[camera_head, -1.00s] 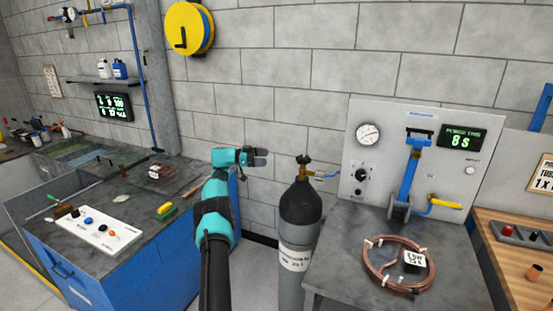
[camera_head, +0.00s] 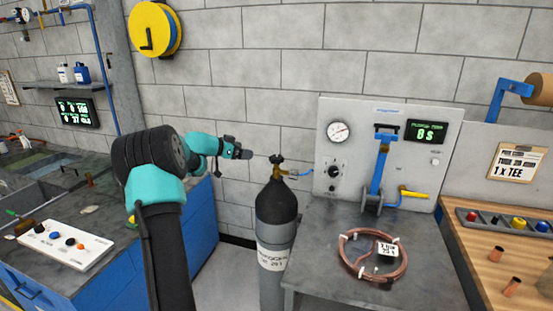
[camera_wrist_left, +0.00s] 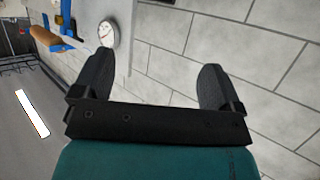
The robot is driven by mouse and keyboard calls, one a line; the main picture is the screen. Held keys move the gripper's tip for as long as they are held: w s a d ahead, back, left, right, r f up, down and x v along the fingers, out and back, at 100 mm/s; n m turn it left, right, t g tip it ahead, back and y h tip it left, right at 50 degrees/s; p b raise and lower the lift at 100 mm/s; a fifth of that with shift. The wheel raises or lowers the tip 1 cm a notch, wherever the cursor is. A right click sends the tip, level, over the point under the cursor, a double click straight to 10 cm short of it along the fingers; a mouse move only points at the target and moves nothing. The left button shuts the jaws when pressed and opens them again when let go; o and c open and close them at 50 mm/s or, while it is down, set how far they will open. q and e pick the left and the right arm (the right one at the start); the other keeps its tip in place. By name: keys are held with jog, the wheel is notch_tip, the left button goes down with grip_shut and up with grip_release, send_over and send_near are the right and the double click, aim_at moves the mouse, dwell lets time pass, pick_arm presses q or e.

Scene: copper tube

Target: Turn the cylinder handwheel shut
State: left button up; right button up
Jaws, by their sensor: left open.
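The gas cylinder (camera_head: 277,210) stands upright, dark with a grey lower body and a white label. Its brass valve and handwheel (camera_head: 276,160) sit on top, with a blue hose leading to the panel. My left gripper (camera_head: 247,153) is to the left of the handwheel, at about its height in the picture, and apart from it. In the left wrist view the gripper (camera_wrist_left: 155,85) has its two black fingers wide apart with nothing between them. The handwheel does not show in the left wrist view. My right gripper is not in view.
A grey panel with a gauge (camera_head: 338,131), a timer display (camera_head: 427,131) and a yellow-handled valve (camera_head: 413,194) stands right of the cylinder. A copper coil (camera_head: 347,252) lies on the bench before it. A blue cabinet with a white button board (camera_head: 66,246) is at left.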

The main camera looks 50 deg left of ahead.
aim_at(276, 157)
pick_arm(q)
jog(key=shift+s+d+f, duration=0.1)
jog(key=shift+s+d, duration=0.2)
jog(key=shift+d, duration=0.15)
jog(key=x, duration=1.7)
jog(key=shift+w+a+f, duration=0.15)
jog(key=shift+f, duration=0.1)
jog(key=c, duration=0.9)
